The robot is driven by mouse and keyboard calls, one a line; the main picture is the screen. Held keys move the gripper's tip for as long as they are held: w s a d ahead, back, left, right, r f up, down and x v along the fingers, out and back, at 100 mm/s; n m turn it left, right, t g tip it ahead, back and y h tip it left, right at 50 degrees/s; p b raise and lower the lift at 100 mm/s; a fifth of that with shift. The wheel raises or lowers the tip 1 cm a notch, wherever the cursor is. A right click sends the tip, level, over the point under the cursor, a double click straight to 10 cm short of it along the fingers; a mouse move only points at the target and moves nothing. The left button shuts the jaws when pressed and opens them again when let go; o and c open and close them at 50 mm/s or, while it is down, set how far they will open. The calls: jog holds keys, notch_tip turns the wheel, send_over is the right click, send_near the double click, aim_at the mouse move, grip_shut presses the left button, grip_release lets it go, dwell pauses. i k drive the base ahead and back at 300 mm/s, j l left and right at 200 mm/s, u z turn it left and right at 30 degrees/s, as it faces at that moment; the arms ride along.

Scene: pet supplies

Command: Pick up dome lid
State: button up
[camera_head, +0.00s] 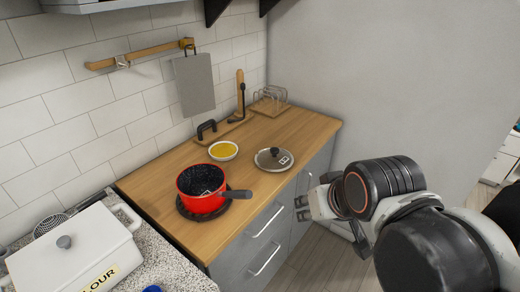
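A round lid (274,160) with a dark knob and a metal rim lies flat on the wooden counter, near its front right edge. My gripper (302,208) is in front of the counter, to the right of and nearer than the lid, apart from it. Its dark fingers are small in the view and partly hidden by my arm, so its opening is unclear. I see nothing held in it.
A red pot (199,204) with a dark handle stands left of the lid on the wooden counter (165,189). A bowl with yellow contents (223,151) is behind. A wire rack (270,98) stands at the back. A white flour container (75,250) sits at lower left.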

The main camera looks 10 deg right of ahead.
aim_at(274, 159)
jog(key=j+z, duration=0.3)
jog(key=j, duration=0.15)
jog(key=i+j+z, duration=0.1)
jog(key=j+z, duration=0.35)
jog(key=z, duration=1.1)
